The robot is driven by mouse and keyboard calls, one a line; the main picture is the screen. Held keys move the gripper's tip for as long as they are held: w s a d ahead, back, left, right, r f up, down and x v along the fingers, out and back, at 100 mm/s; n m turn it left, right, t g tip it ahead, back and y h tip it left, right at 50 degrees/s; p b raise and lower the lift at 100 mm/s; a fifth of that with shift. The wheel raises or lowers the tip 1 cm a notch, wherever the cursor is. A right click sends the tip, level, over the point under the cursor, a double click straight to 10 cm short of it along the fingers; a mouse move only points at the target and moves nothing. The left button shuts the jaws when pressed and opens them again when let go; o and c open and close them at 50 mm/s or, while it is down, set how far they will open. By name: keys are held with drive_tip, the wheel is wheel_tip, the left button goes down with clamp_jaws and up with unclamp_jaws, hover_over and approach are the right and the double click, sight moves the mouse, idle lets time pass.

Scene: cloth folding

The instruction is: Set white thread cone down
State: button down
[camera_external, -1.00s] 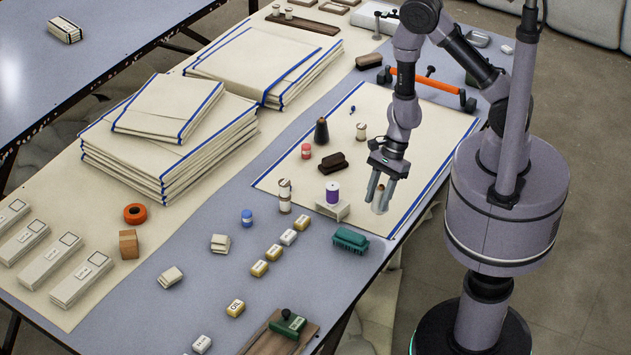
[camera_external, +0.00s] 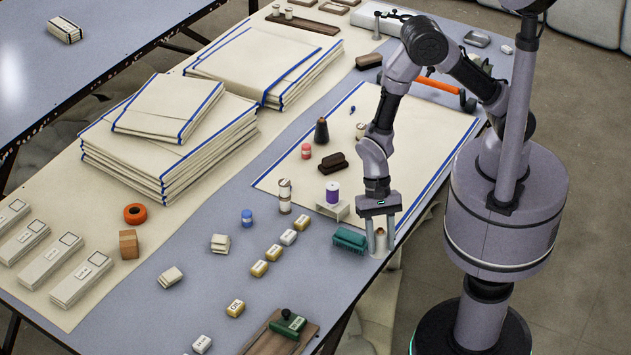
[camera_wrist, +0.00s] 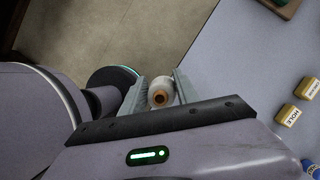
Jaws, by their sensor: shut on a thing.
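The white thread cone (camera_external: 380,242) is upright between the fingers of my gripper (camera_external: 380,236), just right of the teal brush (camera_external: 349,239). It is close to the table's right edge. In the wrist view, the cone (camera_wrist: 161,87) shows its brown core end between the two grey fingers (camera_wrist: 160,92), which close on its sides. Floor shows behind the cone there. Whether its base touches the table is hard to tell.
Yellow and white blocks (camera_external: 273,252) lie left. Blue-grey tabletop (camera_external: 320,270) in front of the brush is clear.

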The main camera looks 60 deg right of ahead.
drive_tip(key=w+a, duration=0.3)
drive_tip(key=a, duration=0.1)
drive_tip(key=w+a+f+b, duration=0.1)
drive_tip(key=w+a, duration=0.5)
drive_tip(key=a, duration=0.1)
drive_tip(key=shift+w+a+f, duration=0.2)
drive_tip(key=shift+a+f, duration=0.1)
drive_tip(key=shift+a, duration=0.05)
drive_tip(key=shift+w+a+f+b, duration=0.15)
drive_tip(key=shift+w+a+b, duration=0.05)
drive_tip(key=shift+b, duration=0.1)
wheel_tip(320, 180, down, 3)
drive_tip(key=shift+f+b, duration=0.15)
drive_tip(key=shift+b, duration=0.75)
drive_tip(key=c, duration=0.9)
unclamp_jaws()
